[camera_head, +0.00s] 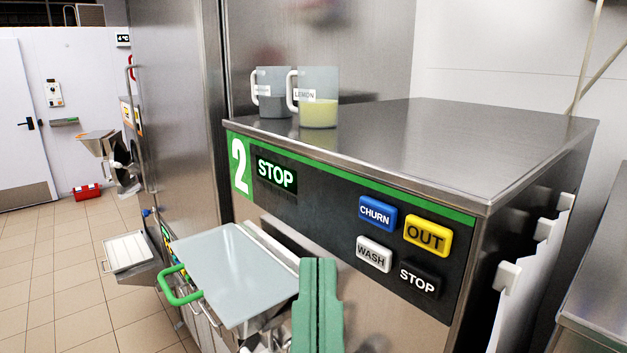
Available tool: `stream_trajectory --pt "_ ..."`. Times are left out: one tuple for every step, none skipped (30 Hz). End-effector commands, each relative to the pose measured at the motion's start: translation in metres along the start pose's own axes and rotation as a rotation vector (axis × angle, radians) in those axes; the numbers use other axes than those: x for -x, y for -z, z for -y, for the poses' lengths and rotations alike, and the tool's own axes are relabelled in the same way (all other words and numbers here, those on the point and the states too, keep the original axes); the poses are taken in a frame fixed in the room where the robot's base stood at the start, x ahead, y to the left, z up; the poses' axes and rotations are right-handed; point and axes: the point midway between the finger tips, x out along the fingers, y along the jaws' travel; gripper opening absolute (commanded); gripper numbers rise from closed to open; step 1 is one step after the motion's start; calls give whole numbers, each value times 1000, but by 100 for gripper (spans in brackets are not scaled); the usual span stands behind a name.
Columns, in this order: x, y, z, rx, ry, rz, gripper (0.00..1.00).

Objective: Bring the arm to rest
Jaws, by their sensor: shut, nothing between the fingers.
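My gripper (319,264) shows at the bottom middle, its two green fingers pointing up and pressed together with nothing between them. It is in front of batch freezer 2 (400,318), below its control panel and just right of a pale tray-like lid (232,268) with a green handle (178,287). I cannot tell whether the gripper touches the lid. The rest of my arm is out of the picture below.
A lemon jug (318,112) and a darker-filled jug (270,105) stand on the freezer top. The panel has churn (377,214), out (427,235), wash (374,254) and stop (418,279) buttons; its display (276,174) reads STOP. Tiled floor (60,270) is open at left.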

Motion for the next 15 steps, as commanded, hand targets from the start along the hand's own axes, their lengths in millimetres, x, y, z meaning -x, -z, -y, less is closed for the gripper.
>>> stream_trajectory --pt "-26 37 1 -1 1 0 0" --pt "-34 48 1 -2 2 0 0" --pt "-45 65 2 -3 3 0 0" --pt "-54 78 2 -4 4 0 0" --pt "-63 91 2 -5 5 0 0" --pt "-76 109 3 -6 6 0 0" --pt "-85 122 3 -7 6 1 0" --pt "-94 135 3 -8 7 1 0" --pt "-106 152 4 -9 8 1 0" --pt "-115 165 4 -10 9 1 0" --pt "-123 178 5 -11 10 1 0" --pt "-134 193 5 -12 11 1 0" --pt "-141 203 5 -13 11 2 0" --pt "-148 212 6 -14 12 2 0" --pt "-155 223 6 -15 13 2 0"
